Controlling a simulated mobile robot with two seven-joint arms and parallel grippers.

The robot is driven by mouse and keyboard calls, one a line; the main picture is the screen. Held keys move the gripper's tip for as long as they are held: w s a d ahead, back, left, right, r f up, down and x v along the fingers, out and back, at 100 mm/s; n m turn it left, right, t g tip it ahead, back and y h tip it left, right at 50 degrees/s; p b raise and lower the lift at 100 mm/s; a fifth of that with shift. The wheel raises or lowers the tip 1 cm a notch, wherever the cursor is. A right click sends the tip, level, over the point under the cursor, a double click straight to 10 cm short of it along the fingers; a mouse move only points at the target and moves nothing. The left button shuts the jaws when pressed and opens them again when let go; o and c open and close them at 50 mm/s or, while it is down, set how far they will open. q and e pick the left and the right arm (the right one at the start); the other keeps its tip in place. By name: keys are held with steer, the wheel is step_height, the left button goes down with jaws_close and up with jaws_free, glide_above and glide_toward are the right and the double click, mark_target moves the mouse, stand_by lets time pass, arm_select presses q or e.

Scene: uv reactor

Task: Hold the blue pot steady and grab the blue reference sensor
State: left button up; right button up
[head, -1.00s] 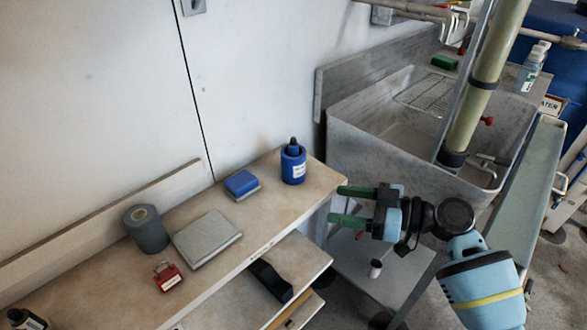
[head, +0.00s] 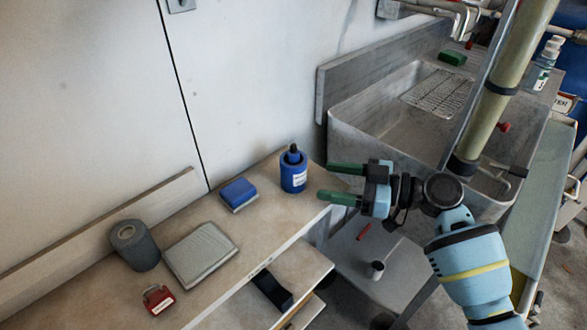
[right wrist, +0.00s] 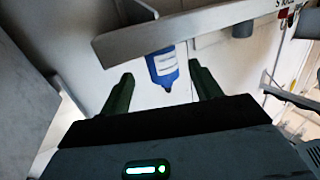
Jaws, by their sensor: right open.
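The blue pot (head: 293,178) with a white label stands upright near the right end of the wooden bench top. The blue reference sensor (head: 292,154) sits in the pot, its dark top sticking out. My right gripper (head: 326,182) is open and empty, just right of the pot, its green fingers pointing left towards it. In the right wrist view the pot (right wrist: 160,64) shows upside down between and beyond the two fingers, apart from them, with the sensor's dark tip (right wrist: 167,88) below it. My left gripper is in neither view.
A blue block (head: 238,194), a grey plate (head: 200,254), a grey cylinder (head: 134,246) and a red padlock (head: 158,299) lie left along the bench. The sink (head: 400,110) and a slanted tube (head: 505,85) stand at the right.

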mark_target(300, 177)
steer(key=x, duration=0.3)
steer(key=shift+a+p, duration=0.3)
steer(key=shift+p, duration=0.05)
steer(key=shift+b+x, duration=0.7)
steer(key=shift+x, duration=0.25)
steer(key=shift+w+a+f+b, duration=0.2)
steer(key=shift+a+b, duration=0.2)
steer(key=shift+a, duration=0.5)
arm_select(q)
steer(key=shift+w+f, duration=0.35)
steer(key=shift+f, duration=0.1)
arm_select(e)
steer(key=shift+w+r, duration=0.1)
steer(key=shift+c, duration=0.2)
steer(key=c, duration=0.5)
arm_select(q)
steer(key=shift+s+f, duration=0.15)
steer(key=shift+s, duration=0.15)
arm_select(e)
steer(key=shift+c, duration=0.2)
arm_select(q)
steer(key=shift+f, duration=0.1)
